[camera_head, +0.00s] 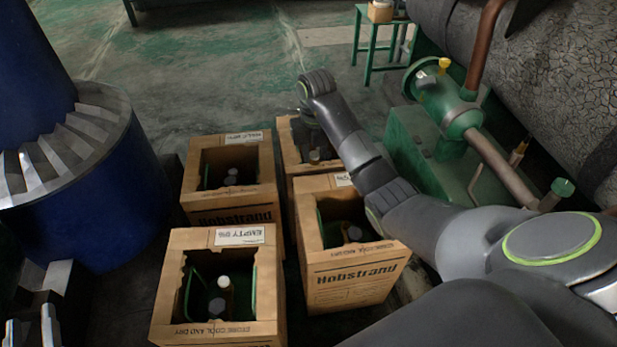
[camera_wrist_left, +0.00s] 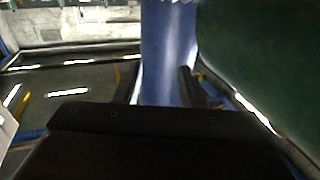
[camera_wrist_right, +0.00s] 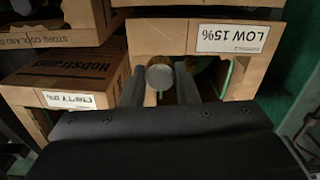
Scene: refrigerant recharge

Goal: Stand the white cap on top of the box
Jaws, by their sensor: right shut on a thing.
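My right gripper (camera_wrist_right: 160,88) has its fingers on both sides of a round, pale grey-white disc-topped piece, which looks like the white cap (camera_wrist_right: 160,77). In the head view my right arm reaches over the far right cardboard box (camera_head: 283,150), and its fingers are mostly hidden there. In the right wrist view a box with a "LOW 15%" label (camera_wrist_right: 231,38) lies just beyond the fingers. Another white-topped piece (camera_head: 224,281) stands in the near left box (camera_head: 168,300). My left gripper (camera_head: 32,328) is at the lower left, open and empty, facing a blue column (camera_wrist_left: 168,50).
Other boxes with dark cylinders stand at the far left (camera_head: 229,205) and near right (camera_head: 345,278). A big blue cylinder (camera_head: 100,200) stands on the left. Green machinery (camera_head: 425,150) and a cracked grey tank (camera_head: 560,80) are on the right. The floor behind the boxes is clear.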

